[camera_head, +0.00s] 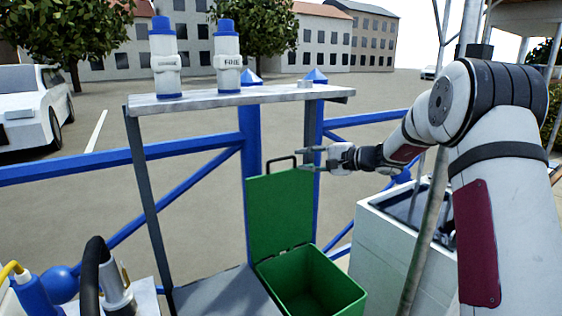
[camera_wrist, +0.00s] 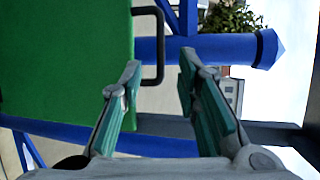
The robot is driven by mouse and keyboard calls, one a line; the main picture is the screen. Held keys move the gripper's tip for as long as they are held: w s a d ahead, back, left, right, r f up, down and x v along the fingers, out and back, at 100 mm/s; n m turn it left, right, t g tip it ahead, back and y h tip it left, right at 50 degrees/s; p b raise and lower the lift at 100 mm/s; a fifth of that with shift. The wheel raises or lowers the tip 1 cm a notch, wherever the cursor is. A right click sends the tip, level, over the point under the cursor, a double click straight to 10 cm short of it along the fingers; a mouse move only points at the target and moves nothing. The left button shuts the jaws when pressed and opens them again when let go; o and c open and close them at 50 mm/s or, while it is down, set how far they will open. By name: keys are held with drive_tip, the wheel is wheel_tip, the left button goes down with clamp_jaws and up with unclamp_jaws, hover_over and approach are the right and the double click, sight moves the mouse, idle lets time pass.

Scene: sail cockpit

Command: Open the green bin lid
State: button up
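The green bin (camera_head: 313,284) stands low in the middle of the head view. Its green lid (camera_head: 281,211) stands upright at the back, swung up from the bin, with the bin's inside showing. A black handle (camera_head: 281,161) sits on the lid's top edge. In the wrist view the lid (camera_wrist: 62,58) fills the upper left, and the handle (camera_wrist: 152,45) is just beyond the left fingertip. My gripper (camera_head: 308,157) is beside the handle, to its right.
A grey shelf (camera_head: 300,95) with two white-and-blue bottles (camera_head: 228,58) is above the lid. Blue railing (camera_head: 90,163) runs behind. A white cabinet (camera_head: 375,240) stands right of the bin, near a slanted pole (camera_head: 424,230). A hose and fittings (camera_head: 110,285) are at lower left.

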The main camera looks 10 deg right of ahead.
sight(283, 159)
drive_tip(key=x, duration=0.9)
drive_tip(key=shift+w+a+b, duration=0.15)
drive_tip(key=shift+b, duration=0.2)
clamp_jaws()
